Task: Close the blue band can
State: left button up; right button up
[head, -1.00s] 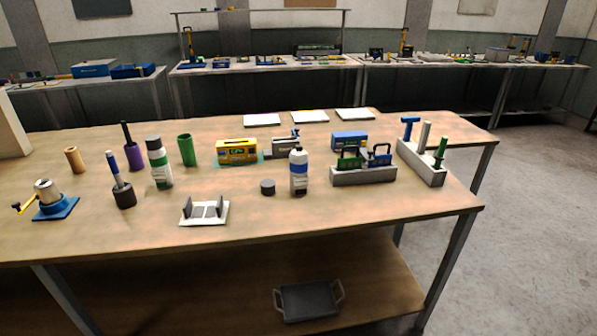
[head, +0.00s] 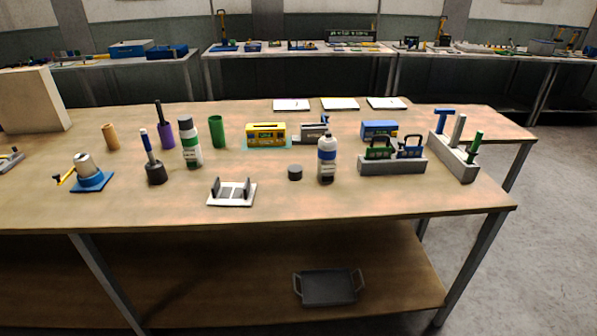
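The blue band can (head: 327,160) is a white bottle with a blue band, standing upright on the wooden workbench (head: 400,195) right of the middle. Its narrow neck shows at the top, with no dark lid on it. A small dark round lid (head: 295,173) lies on the bench just left of the can, apart from it. A similar can with a green band (head: 190,144) stands further left with a dark lid on top. Neither of my grippers is in view.
A white stand (head: 231,194) sits at the front, left of the lid. A grey holder with green and blue tools (head: 392,165) stands to the right. A yellow box (head: 266,135) is behind. A grey tray (head: 328,287) lies on the lower shelf. The front right bench is clear.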

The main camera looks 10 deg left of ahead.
aim_at(327, 147)
jog(key=i+l+u, duration=0.1)
jog(key=l, duration=0.3)
jog(key=i+l+u, duration=0.1)
jog(key=l, duration=0.3)
jog(key=i+l+u, duration=0.1)
jog(key=i+l, duration=0.15)
jog(key=l, duration=0.15)
jog(key=i+l+u, duration=0.1)
jog(key=l, duration=0.3)
jog(key=i+l+u, duration=0.1)
jog(key=l, duration=0.35)
